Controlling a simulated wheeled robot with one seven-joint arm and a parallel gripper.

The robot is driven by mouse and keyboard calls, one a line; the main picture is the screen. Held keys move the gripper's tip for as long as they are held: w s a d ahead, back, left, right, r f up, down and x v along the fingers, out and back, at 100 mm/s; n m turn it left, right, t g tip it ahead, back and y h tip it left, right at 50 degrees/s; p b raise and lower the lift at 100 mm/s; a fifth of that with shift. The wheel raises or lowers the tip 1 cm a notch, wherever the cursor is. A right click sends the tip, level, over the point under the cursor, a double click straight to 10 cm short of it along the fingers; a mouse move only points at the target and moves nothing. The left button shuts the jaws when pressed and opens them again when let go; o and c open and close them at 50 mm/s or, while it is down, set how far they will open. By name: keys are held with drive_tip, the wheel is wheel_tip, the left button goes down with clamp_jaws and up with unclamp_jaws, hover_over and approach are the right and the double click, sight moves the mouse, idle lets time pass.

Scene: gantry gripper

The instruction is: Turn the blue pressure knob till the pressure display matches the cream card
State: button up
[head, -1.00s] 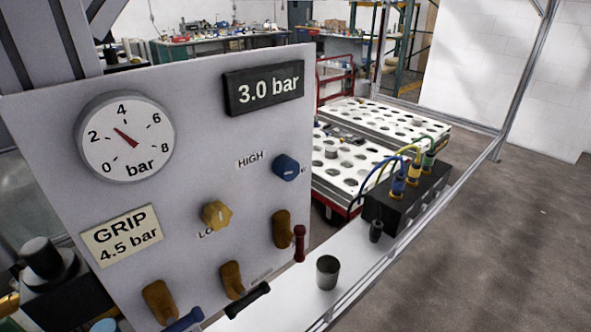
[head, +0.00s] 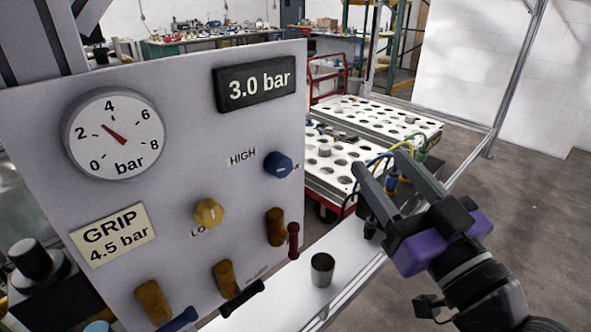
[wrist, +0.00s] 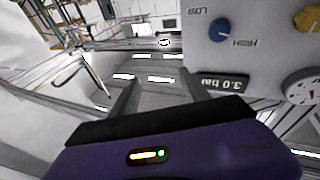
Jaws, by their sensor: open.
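The blue knob (head: 278,165) is on the right side of the grey panel, beside the word HIGH. It also shows in the wrist view (wrist: 219,30). The black pressure display (head: 255,84) above it reads 3.0 bar. The cream card (head: 113,235) at the panel's lower left reads GRIP 4.5 bar. The round dial gauge (head: 115,133) has a red needle pointing between 2 and 4. My gripper (head: 379,163) is open and empty, right of the blue knob and apart from it. Its fingers partly hide the black box with the hoses.
A yellow knob (head: 209,212) is lower left of the blue one. Brown holders with handles, such as the red handle (head: 293,240), stick out along the panel's bottom. A metal cup (head: 322,269) stands on the white ledge. A cart with white perforated trays (head: 330,176) is behind.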

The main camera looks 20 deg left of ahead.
drive_tip(key=s+a+r+n+g+y, duration=0.2)
drive_tip(key=a+n+g, duration=0.2)
drive_tip(key=n+g, duration=0.4)
approach(285, 169)
drive_tip(key=a, duration=0.1)
drive_tip(key=p+x, duration=0.2)
drive_tip(key=x, duration=0.5)
drive_tip(key=shift+w+r, duration=0.1)
drive_tip(key=shift+w+a, duration=0.3)
drive_tip(key=shift+a, duration=0.2)
clamp_jaws()
